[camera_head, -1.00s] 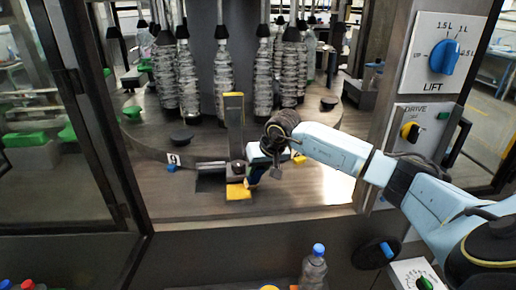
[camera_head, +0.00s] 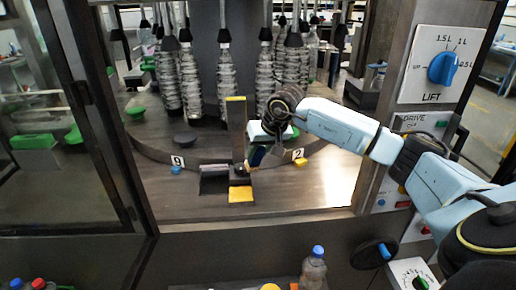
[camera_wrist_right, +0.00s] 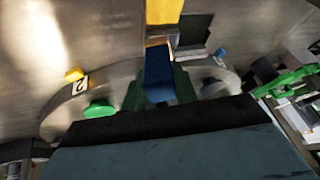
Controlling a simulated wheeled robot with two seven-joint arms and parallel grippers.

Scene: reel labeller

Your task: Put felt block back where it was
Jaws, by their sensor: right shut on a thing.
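A dark blue block with a tan end (camera_head: 256,157), which I take to be the felt block, is in my right gripper (camera_head: 253,160). It also shows in the right wrist view (camera_wrist_right: 158,72), between greenish fingers. The right gripper is shut on it and tilted, just right of the foot of an upright grey post with a yellow top (camera_head: 236,125). The block's tan end is close to the post's foot; I cannot tell whether they touch. My left gripper is out of view.
A yellow block (camera_head: 240,195) and a dark plate (camera_head: 213,184) lie at the post's foot. Number plates 9 (camera_head: 178,161) and 2 (camera_head: 298,153) flank it on the round table's edge. Bottles hang behind. The deck at front right is clear.

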